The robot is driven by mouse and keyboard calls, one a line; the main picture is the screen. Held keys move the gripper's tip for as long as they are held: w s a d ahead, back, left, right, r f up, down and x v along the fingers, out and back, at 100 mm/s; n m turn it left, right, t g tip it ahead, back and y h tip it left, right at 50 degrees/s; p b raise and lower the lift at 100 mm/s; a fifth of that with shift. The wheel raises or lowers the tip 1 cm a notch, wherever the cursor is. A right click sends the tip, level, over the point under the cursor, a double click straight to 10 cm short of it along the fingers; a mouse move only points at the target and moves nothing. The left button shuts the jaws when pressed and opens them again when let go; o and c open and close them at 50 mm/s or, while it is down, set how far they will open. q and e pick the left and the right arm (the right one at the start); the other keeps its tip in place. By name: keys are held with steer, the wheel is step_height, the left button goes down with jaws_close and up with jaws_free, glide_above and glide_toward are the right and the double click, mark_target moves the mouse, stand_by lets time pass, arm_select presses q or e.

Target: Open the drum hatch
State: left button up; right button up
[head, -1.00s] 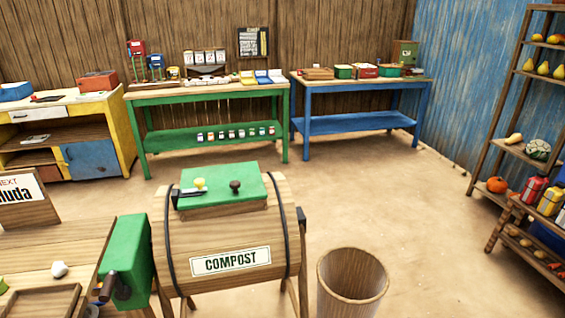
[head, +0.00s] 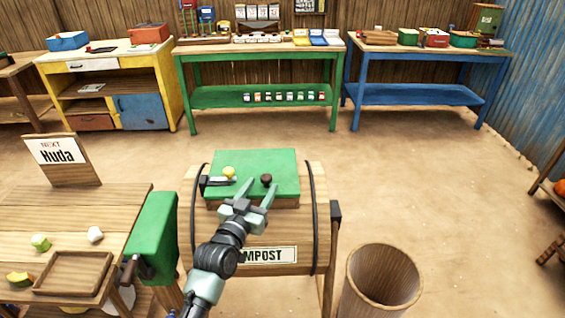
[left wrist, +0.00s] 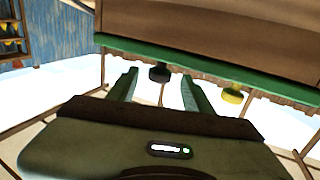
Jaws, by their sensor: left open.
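The compost drum (head: 322,215) is a wooden barrel on a stand, with a sign partly covered by my left arm. Its green hatch (head: 262,162) lies flat and closed on top. A black knob (head: 266,179) is at the hatch's front right, and a yellow knob (head: 229,172) with a dark latch bar (head: 213,183) is at its left. My left gripper (head: 260,186) is open, its fingertips close to the black knob. In the left wrist view the black knob (left wrist: 160,73) shows in the gap between the open fingers (left wrist: 158,88), not gripped. My right gripper is not seen.
A round bin (head: 384,275) stands right of the drum. A green box with a crank (head: 152,235) and a wooden table (head: 110,205) with a tray (head: 73,273) are to the left. Green (head: 205,97) and blue (head: 415,95) benches stand behind, with open floor between.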

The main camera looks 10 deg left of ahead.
mark_target(264, 180)
arm_select(q)
steer(key=shift+w, duration=0.45)
steer(key=shift+w+r, duration=0.15)
steer(key=shift+w, duration=0.05)
steer(key=w, duration=0.2)
steer(key=w+p, duration=0.1)
steer(key=shift+d+r, duration=0.2)
steer(key=shift+r, duration=0.1)
steer(key=shift+w+d+f, duration=0.1)
steer(key=shift+w+f, duration=0.05)
steer(key=shift+w, duration=0.45)
steer(key=shift+w+d+f, duration=0.1)
steer(key=shift+w, duration=0.7)
jaws_close()
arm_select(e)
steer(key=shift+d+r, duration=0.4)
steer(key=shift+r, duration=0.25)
